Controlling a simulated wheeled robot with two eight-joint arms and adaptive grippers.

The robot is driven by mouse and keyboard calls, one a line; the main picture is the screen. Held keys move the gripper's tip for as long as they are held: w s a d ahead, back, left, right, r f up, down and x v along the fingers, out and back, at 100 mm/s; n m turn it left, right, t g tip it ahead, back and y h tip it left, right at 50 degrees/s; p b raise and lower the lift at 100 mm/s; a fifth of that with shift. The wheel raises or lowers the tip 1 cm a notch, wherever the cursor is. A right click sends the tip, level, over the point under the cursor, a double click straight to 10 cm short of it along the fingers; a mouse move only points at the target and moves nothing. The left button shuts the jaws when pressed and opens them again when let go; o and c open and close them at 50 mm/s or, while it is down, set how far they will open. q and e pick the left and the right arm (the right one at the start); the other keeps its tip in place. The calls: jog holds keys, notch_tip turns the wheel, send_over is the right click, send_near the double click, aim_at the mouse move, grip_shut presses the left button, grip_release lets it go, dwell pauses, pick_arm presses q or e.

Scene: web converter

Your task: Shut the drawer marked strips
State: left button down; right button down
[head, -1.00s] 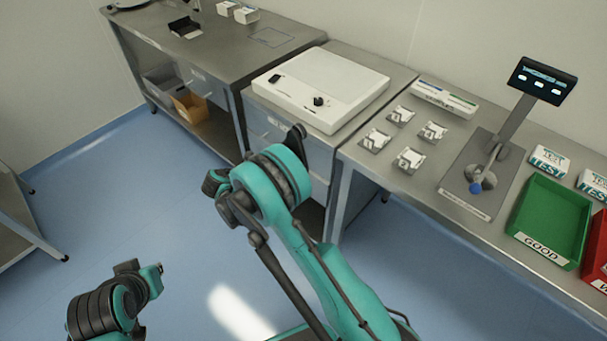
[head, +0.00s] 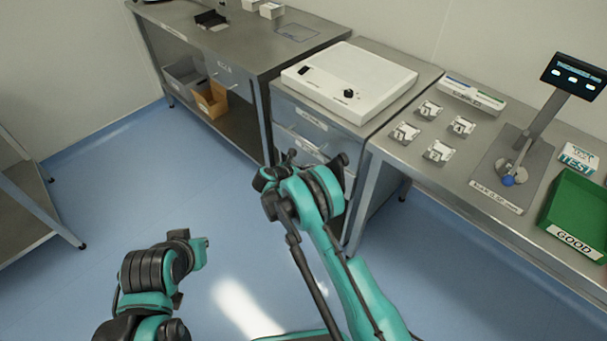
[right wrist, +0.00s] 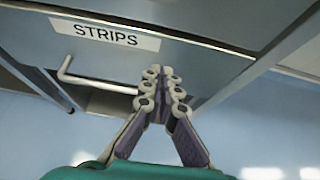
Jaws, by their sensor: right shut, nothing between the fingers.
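The drawer front marked STRIPS (right wrist: 190,62) fills the upper part of the right wrist view. Its white label (right wrist: 105,35) sits above a pale bar handle (right wrist: 95,82). My right gripper (right wrist: 164,74) is shut and empty, its tips at the drawer front just right of the handle; contact cannot be told. In the head view the drawer cabinet (head: 310,103) stands under a white device, and my right arm's end (head: 285,160) is in front of it, partly covering the lower drawers. How far the drawer stands out is unclear. My left arm's end (head: 200,252) is at lower left, its fingers unclear.
The white device (head: 350,80) sits on the cabinet. A bench with the green GOOD tray (head: 583,213) is at right. A steel table (head: 235,50) with bins below stands at back left. Blue floor (head: 120,200) is clear at left.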

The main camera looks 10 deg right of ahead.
aim_at(325, 161)
jog(key=w+d, duration=0.1)
jog(key=w+d+b, duration=0.1)
jog(key=d, duration=0.1)
jog(key=shift+w+d+f, duration=0.15)
jog(key=shift+w+d, duration=0.15)
jog(key=shift+w, duration=0.1)
